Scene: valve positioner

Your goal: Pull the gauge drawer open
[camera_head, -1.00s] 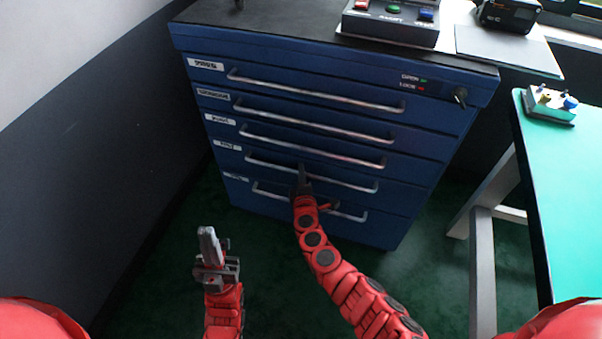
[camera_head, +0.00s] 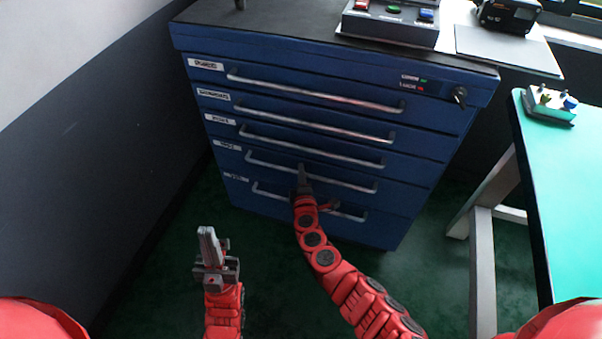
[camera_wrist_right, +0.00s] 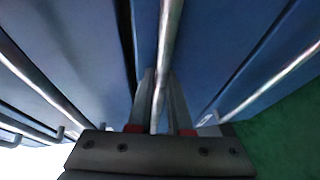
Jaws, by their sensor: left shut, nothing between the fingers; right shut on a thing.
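A blue cabinet (camera_head: 317,55) has several stacked drawers with long metal bar handles and small white labels at the left. The label lettering is too small to read, so I cannot tell which one is the gauge drawer. My right gripper (camera_head: 302,168) is at the fourth handle from the top (camera_head: 345,181), left of its middle. In the right wrist view the handle bar (camera_wrist_right: 168,40) runs between the fingers of my right gripper (camera_wrist_right: 160,88), which is shut on it. The drawers look closed in the head view. My left gripper (camera_head: 207,234) is shut and empty, in front of the cabinet at lower left.
A button box (camera_head: 390,20) and a dark device (camera_head: 508,14) stand at the back. A key lock (camera_head: 459,95) is at the cabinet's upper right. A green-topped table (camera_head: 565,190) stands at the right. Green floor is free before the cabinet; a dark wall is left.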

